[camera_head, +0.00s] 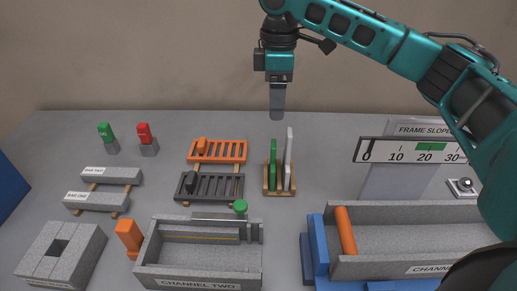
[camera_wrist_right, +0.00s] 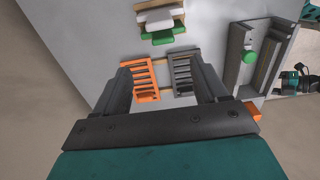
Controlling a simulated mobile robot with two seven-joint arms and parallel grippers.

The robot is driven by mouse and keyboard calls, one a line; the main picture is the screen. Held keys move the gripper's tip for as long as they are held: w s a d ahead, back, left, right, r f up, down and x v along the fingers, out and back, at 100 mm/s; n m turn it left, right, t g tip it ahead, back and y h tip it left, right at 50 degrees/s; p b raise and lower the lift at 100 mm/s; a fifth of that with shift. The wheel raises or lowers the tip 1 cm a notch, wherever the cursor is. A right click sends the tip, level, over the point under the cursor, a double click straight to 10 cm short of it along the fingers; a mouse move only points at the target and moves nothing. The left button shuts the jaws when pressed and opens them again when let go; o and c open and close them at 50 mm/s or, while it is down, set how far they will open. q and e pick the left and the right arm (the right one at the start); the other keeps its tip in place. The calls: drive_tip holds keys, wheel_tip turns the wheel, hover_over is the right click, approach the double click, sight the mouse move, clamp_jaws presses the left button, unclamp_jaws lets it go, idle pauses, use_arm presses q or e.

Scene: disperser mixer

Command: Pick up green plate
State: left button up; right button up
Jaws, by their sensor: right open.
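The green plate (camera_head: 273,165) stands upright in a small wooden rack (camera_head: 279,192), to the left of white plates (camera_head: 288,160). The wrist view shows the green plate (camera_wrist_right: 163,37) edge-on, beyond my fingers, with the white plates (camera_wrist_right: 158,15) above it in the picture. My right gripper (camera_head: 277,115) hangs pointing down, above and apart from the rack in the head view. In the wrist view its two fingers (camera_wrist_right: 163,85) are spread with nothing held between them. My left gripper does not show.
An orange slotted rack (camera_head: 217,151) and a dark slotted rack (camera_head: 210,187) stand left of the plates. Channel Two (camera_head: 198,270) with a green knob (camera_head: 240,207) is in front. A slope gauge (camera_head: 410,151) stands at right.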

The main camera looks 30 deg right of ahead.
sight(274, 143)
wheel_tip(274, 143, down, 7)
drive_tip(key=shift+s, duration=0.1)
drive_tip(key=shift+s+a+f, duration=0.1)
drive_tip(key=shift+f, duration=1.35)
drive_tip(key=shift+s+a+f, duration=0.1)
drive_tip(key=shift+f, duration=1.3)
clamp_jaws()
